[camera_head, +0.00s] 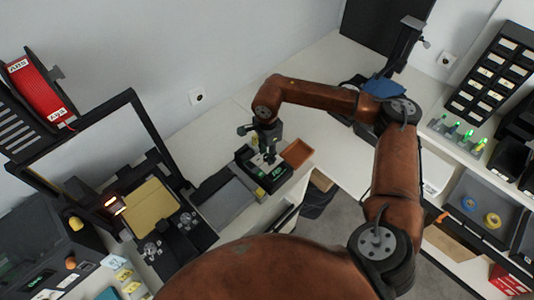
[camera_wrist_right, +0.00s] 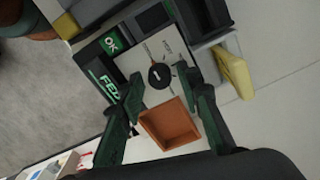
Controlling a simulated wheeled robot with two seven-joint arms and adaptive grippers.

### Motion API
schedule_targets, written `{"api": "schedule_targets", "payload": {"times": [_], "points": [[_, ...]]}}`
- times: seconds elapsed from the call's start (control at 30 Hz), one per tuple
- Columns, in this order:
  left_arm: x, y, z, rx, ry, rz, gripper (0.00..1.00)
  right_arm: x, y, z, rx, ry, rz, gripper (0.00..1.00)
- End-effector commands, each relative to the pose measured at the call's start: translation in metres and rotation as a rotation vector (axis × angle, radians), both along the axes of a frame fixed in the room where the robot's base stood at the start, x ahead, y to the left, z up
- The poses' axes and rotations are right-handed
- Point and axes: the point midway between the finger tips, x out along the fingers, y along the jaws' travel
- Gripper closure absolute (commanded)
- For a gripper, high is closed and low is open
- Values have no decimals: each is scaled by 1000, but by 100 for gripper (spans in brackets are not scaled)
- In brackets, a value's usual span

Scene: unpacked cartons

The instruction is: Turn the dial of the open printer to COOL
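The round black dial (camera_wrist_right: 159,75) sits on a pale panel (camera_wrist_right: 140,58) in the right wrist view, with printed marks too small to read surely. A light line shows on its face, but I cannot tell which setting it points to. Beside the panel are a green OK label (camera_wrist_right: 112,44) and a green display (camera_wrist_right: 103,80). The display also shows in the head view (camera_head: 273,173). My right gripper (camera_wrist_right: 161,84) is open, its dark green fingers on either side of the dial, apparently not closed on it. The open-framed printer (camera_head: 152,206) stands at left. My left gripper is not in view.
An orange-brown tray (camera_wrist_right: 170,124) lies beside the dial panel, and a yellow piece (camera_wrist_right: 235,72) is near it. A red spool (camera_head: 40,88) stands at far left. Black bins (camera_head: 490,75) and a shelf with rolls (camera_head: 478,211) are at right.

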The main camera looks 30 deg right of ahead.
Motion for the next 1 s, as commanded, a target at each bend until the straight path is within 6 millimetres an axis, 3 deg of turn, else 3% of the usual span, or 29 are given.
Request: {"api": "schedule_targets", "payload": {"times": [0.33, 0.47, 0.8, 1.0], "points": [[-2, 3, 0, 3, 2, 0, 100, 0, 0, 0, 0, 1, -1, 62], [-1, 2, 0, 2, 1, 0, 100, 1, -1, 11, -1, -1, -2, 62], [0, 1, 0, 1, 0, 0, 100, 1, 0, 78, 0, -2, -2, 62], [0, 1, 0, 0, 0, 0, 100, 0, 0, 108, 0, 0, -1, 62]]}}
